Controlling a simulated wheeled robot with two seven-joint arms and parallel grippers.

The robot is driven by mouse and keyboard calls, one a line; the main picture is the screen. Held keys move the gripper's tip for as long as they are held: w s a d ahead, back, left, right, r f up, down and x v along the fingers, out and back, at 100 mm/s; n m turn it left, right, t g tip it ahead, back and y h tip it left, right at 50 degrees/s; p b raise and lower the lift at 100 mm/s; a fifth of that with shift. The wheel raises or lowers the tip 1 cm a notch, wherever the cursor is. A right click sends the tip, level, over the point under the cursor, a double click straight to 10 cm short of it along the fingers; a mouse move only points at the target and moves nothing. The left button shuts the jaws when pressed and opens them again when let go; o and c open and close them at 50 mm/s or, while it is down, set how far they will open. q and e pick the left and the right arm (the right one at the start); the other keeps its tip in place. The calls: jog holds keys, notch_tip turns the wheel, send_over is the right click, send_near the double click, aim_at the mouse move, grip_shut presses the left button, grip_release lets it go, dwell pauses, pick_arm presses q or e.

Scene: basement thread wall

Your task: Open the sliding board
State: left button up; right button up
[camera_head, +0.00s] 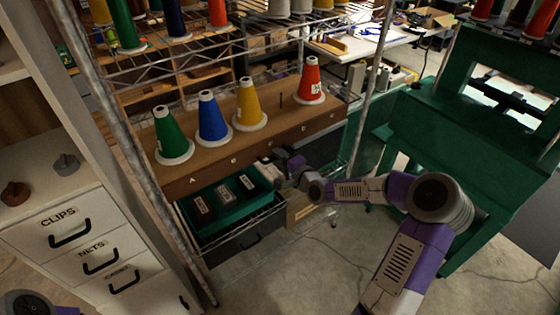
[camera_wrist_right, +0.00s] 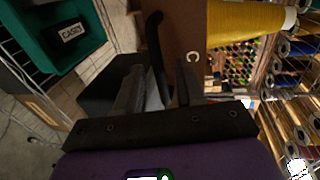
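The brown wooden board (camera_head: 290,136) carries coloured cones and has letter labels along its front face. In the right wrist view its face (camera_wrist_right: 190,25) shows the letter C. A black curved handle (camera_wrist_right: 155,42) stands beside that face. My right gripper (camera_head: 270,168) is at the board's front edge, above the right end of the green tray. In the wrist view its two fingers (camera_wrist_right: 157,88) are apart, with the handle's lower part between them. I cannot tell whether they touch it. My left gripper is out of view.
Green, blue, yellow and red cones (camera_head: 311,83) stand on the board. A green tray (camera_head: 236,215) of labelled dark boxes sits below in a wire basket. White drawers (camera_head: 62,225) stand left, a green machine (camera_head: 450,130) right. Open floor (camera_head: 320,265) lies in front.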

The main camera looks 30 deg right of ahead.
jog(key=shift+c, duration=0.3)
grip_shut()
